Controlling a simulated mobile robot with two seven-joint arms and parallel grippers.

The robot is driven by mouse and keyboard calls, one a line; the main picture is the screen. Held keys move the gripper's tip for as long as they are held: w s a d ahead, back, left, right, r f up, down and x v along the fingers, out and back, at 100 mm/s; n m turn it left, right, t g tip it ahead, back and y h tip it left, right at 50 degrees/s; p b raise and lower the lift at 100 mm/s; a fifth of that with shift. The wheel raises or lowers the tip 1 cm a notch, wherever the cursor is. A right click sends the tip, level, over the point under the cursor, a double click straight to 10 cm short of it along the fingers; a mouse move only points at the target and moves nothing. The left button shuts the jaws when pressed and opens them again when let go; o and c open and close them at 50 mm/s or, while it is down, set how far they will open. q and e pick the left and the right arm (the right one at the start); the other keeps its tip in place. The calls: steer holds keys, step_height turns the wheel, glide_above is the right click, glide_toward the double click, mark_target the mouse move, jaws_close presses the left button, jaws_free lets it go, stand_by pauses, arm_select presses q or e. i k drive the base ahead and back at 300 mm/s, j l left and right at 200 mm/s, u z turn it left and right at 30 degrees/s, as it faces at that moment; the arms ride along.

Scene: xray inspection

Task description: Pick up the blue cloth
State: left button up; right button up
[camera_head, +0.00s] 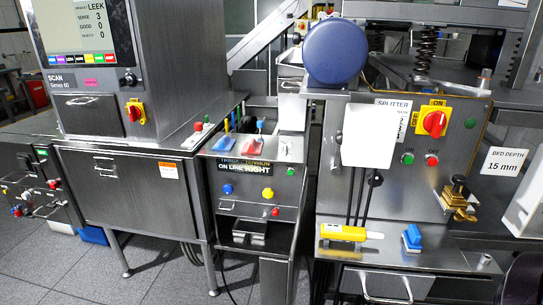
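No flat spread cloth is clearly recognisable. A small blue item (412,238) sits on the steel shelf (385,254) at the lower right, right of a yellow tool (343,233). It looks upright and lumpy; I cannot tell whether it is cloth. Another blue item (224,143) lies on the narrow middle unit, beside a red one (250,147). A further blue patch (92,235) shows low under the left cabinet, partly hidden. Neither of my grippers can be made out, and nothing is seen touching these items.
The splitter panel (460,150) with a red switch stands behind the shelf. A brass fitting (458,195) juts out at its right. A drawer with a handle (385,286) is below the shelf. The scanner cabinet (140,190) stands left. Tiled floor (70,270) is open at lower left.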

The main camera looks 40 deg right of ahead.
mark_target(226, 144)
steer(key=k+z, duration=0.15)
steer(key=z, duration=0.25)
steer(key=k+l+z, duration=0.1)
steer(key=z, duration=0.3)
steer(key=k+l+z, duration=0.1)
steer(key=z, duration=0.3)
